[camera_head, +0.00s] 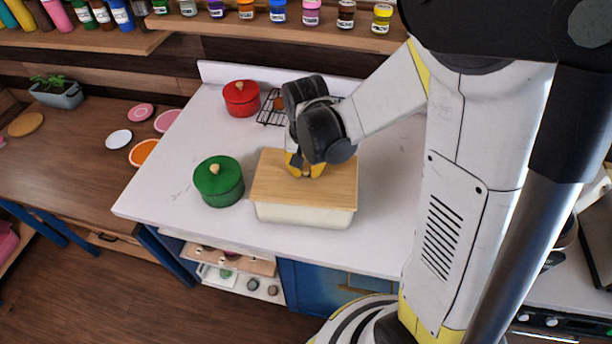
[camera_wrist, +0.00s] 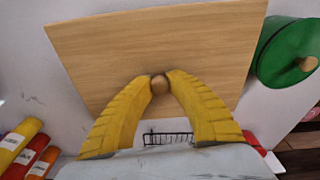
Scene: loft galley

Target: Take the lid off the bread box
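The bread box (camera_head: 300,214) is a cream rectangular box on the white counter. Its flat wooden lid (camera_head: 322,190) rests on top and covers the opening, so the inside is hidden. My gripper (camera_head: 305,174) reaches down to the middle of the lid. In the wrist view, the yellow fingers of my gripper (camera_wrist: 161,80) close in on both sides of the lid's small round knob (camera_wrist: 160,86) and appear to touch it. The lid (camera_wrist: 150,45) fills much of that view and hides the box below.
A green lidded pot (camera_head: 219,188) stands close to the left of the box. A red pot (camera_head: 241,101) and a black wire rack (camera_head: 268,119) are behind. The counter (camera_head: 165,195) is clear at the front left. A shelf with jars (camera_head: 270,22) runs along the back.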

